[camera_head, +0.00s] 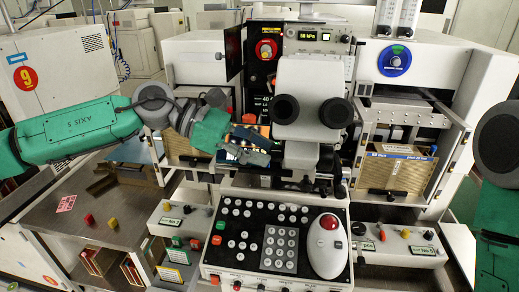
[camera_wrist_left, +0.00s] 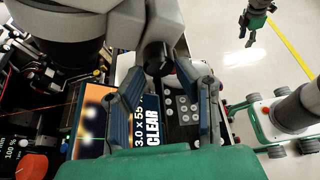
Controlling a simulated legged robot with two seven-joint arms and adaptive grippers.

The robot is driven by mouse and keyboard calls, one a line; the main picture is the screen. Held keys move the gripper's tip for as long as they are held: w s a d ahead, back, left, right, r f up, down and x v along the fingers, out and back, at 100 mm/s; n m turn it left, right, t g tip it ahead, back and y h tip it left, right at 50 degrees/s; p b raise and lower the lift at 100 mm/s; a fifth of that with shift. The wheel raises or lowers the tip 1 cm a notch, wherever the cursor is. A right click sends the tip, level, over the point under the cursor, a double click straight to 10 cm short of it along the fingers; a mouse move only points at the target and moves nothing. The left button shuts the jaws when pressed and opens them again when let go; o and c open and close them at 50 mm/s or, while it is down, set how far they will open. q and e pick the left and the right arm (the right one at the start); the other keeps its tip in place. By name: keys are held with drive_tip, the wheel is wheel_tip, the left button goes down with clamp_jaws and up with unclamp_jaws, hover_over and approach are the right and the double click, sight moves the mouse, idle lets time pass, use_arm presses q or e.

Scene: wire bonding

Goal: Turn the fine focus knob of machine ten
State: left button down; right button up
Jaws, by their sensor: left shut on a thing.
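The machine in front of me has a white microscope head (camera_head: 308,95) with two black eyepieces; no number ten is readable on it. My left gripper (camera_head: 268,150) reaches in from the left to the microscope's side, below the eyepieces. In the left wrist view, its two blue-grey fingers (camera_wrist_left: 166,66) close around a dark round knob (camera_wrist_left: 154,58) on the microscope. The knob is hidden in the head view, and I cannot read any mark on it. In the left wrist view, a green and dark gripper (camera_wrist_left: 248,34), seemingly my right one, hangs small and far off over the floor.
A control panel (camera_head: 238,262) with buttons and a white mouse-like controller (camera_head: 327,247) lies below the microscope. A lit screen (camera_wrist_left: 95,118) is close beside the left fingers. A cabinet marked 9 (camera_head: 62,62) stands at left. Small coloured blocks lie on the left worktop (camera_head: 112,215).

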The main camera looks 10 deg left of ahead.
use_arm(q)
drive_tip(key=shift+r, duration=0.2)
drive_tip(key=c, duration=1.4)
unclamp_jaws()
drive_tip(key=shift+w, duration=0.1)
drive_tip(key=shift+c, duration=0.2)
drive_tip(key=shift+o, duration=1.2)
drive_tip(key=shift+d+f, duration=0.1)
drive_tip(key=v, duration=1.2)
